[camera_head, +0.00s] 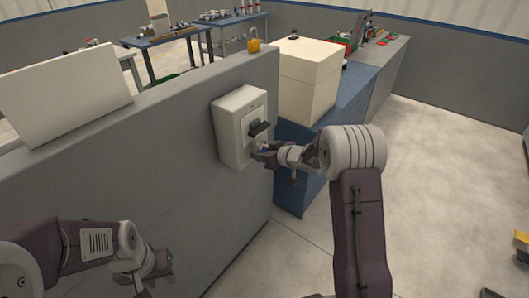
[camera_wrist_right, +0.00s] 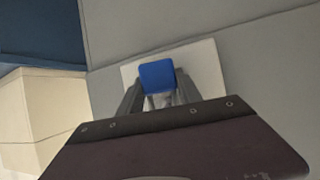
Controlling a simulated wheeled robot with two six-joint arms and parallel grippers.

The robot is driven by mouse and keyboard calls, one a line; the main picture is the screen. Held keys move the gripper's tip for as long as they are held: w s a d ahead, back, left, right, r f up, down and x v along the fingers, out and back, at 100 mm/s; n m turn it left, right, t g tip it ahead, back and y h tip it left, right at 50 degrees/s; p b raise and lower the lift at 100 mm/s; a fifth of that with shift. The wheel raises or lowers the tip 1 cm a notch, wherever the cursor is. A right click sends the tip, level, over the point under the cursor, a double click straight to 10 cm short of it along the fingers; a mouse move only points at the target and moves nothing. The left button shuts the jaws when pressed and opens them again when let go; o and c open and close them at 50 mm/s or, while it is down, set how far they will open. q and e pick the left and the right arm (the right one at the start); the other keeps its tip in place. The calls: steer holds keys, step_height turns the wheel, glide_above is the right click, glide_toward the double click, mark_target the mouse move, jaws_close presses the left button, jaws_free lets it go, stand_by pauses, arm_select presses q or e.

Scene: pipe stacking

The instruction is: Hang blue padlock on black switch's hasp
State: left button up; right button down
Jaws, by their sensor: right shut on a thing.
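The black switch (camera_head: 259,128) is on the front of a white box (camera_head: 228,135) fixed to the grey partition wall. My right gripper (camera_head: 262,152) is at the lower part of that box, just below the switch. It is shut on the blue padlock (camera_wrist_right: 157,76), whose blue body shows between the fingers in the right wrist view. Only a small bit of blue shows in the head view. The hasp cannot be made out, and I cannot tell whether the padlock touches it. My left gripper (camera_head: 152,269) is low at the left, away from the box; its jaw opening is unclear.
A large cream box (camera_head: 308,80) stands on a blue bench (camera_head: 357,95) at the right. The floor (camera_head: 440,170) at right is mostly clear.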

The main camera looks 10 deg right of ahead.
steer(key=shift+w+a, duration=0.1)
steer(key=shift+a, duration=0.05)
steer(key=c, duration=0.7)
jaws_free()
steer(key=shift+s+d+r, duration=0.2)
steer(key=shift+s, duration=0.1)
steer(key=p+v, duration=0.1)
steer(key=v, duration=0.7)
steer(key=shift+d, duration=0.25)
